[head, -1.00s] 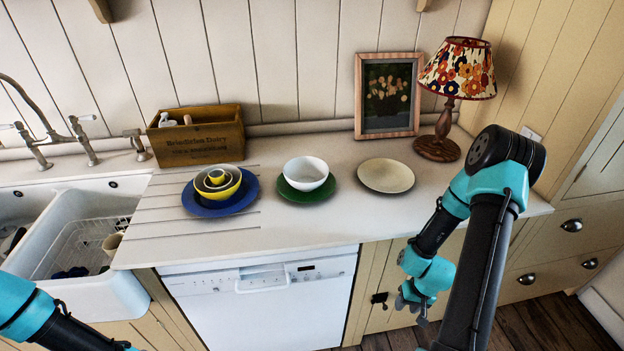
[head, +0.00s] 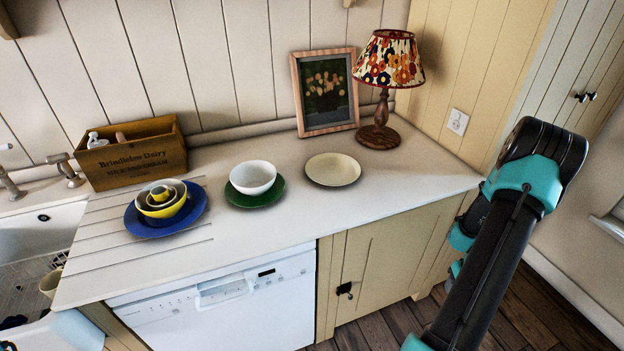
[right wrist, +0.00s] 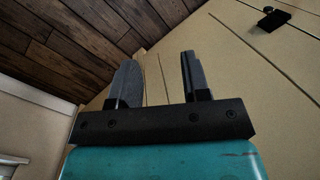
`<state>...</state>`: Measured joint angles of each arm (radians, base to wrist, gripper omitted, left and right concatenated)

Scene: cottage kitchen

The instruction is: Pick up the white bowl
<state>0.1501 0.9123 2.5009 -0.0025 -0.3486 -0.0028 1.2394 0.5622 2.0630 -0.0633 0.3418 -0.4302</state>
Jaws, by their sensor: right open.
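The white bowl (head: 253,176) stands upright on a green plate (head: 268,194) in the middle of the counter in the head view. My right gripper (right wrist: 157,82) is open and empty in the right wrist view, facing the cream cupboard front and the wooden floor, away from the bowl. In the head view my right arm comes up on the right, off the counter's right end, and its gripper is hidden behind the arm. Only a bit of my left arm shows at the lower left; its gripper is not visible.
Left of the bowl, yellow nested bowls (head: 161,200) sit on a blue plate (head: 196,212). Right of it lies an empty cream plate (head: 333,170). A wooden box (head: 128,156), a picture frame (head: 325,93) and a lamp (head: 380,138) stand at the back. The counter front is clear.

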